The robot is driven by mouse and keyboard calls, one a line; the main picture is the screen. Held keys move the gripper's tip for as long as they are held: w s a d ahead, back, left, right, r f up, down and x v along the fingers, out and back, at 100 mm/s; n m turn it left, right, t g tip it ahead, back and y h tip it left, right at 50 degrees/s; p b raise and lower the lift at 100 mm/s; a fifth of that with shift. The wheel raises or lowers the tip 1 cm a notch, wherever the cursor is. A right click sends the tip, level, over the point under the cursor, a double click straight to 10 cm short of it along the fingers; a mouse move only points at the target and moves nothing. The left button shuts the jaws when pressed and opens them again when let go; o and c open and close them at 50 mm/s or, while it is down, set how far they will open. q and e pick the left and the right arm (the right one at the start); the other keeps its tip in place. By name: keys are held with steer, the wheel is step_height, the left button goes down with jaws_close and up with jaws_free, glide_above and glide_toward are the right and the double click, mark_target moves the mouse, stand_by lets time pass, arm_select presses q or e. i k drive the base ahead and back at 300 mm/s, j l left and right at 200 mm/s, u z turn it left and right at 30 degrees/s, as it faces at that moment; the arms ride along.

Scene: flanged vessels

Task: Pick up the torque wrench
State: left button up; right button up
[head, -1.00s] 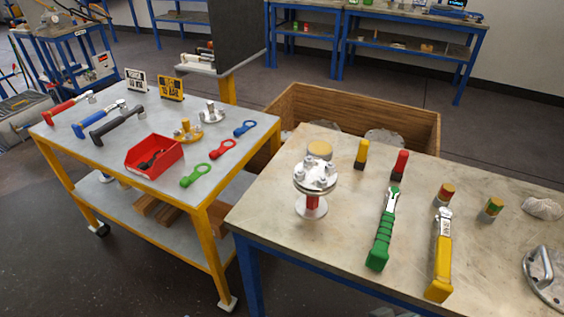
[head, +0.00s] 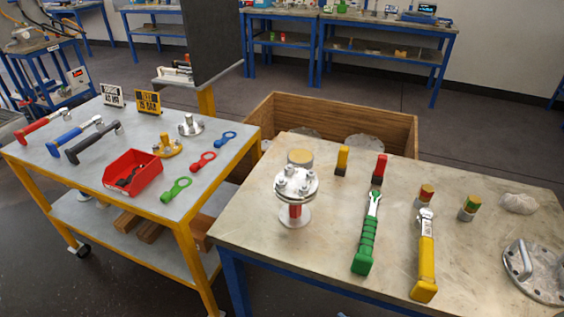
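Several wrench-like tools are in the head view, and I cannot tell for sure which is the torque wrench. A green-handled wrench (head: 367,236) and a yellow-handled wrench (head: 425,262) lie on the right table (head: 310,255), side by side with handles toward me. On the left cart lie a red-handled tool (head: 38,127), a blue-handled tool (head: 72,134) and a black-handled tool (head: 90,144), each with a metal head. Neither of my grippers is in view.
A flanged vessel (head: 296,188) stands left of the green wrench. Small coloured pieces, a pale rag (head: 519,203) and a metal flange with a handle (head: 535,268) are on the table. The yellow-framed cart (head: 62,170) holds a red bin (head: 133,174). A wooden crate (head: 350,112) stands behind.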

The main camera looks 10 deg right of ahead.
mark_target(425, 288)
steer(key=z, duration=1.5)
